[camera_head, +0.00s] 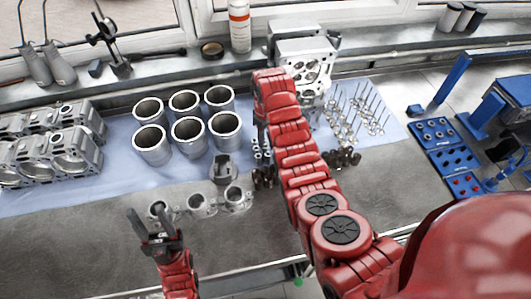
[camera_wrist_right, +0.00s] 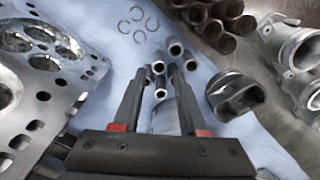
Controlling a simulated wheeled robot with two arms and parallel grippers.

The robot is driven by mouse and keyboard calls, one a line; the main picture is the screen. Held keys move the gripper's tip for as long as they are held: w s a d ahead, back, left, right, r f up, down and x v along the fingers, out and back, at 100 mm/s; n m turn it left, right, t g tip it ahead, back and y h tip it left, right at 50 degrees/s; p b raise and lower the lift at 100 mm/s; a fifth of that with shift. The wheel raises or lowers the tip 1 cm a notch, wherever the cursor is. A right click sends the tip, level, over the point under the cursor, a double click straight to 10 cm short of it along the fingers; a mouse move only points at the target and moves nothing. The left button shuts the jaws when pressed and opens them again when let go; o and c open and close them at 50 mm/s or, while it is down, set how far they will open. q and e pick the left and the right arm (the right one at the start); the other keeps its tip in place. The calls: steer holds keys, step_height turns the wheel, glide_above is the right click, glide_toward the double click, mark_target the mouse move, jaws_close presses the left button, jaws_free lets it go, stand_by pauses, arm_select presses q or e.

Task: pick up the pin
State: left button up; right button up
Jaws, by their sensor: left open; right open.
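Several small hollow metal pins (camera_wrist_right: 160,90) stand close together on the blue cloth in the right wrist view. In the head view the pins (camera_head: 258,150) show as a small group left of my right arm. My right gripper (camera_wrist_right: 156,76) is open, with its two fingers pointing toward the group. Some pins appear between the fingertips; contact cannot be told.
A dark piston (camera_wrist_right: 236,95) lies right of the pins. Thin rings (camera_wrist_right: 138,20) and brown cylinders (camera_wrist_right: 205,15) lie beyond. A metal engine part (camera_wrist_right: 40,75) stands close on the left. Large cylinder liners (camera_head: 189,134) stand on the cloth.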

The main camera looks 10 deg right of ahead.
mark_target(266, 151)
steer(key=shift+f, duration=0.75)
step_height(266, 151, down, 4)
steer(key=shift+w+f+b, duration=0.15)
steer(key=shift+f+b, duration=0.1)
steer(key=shift+b, duration=0.5)
steer(key=shift+r, duration=0.1)
jaws_close()
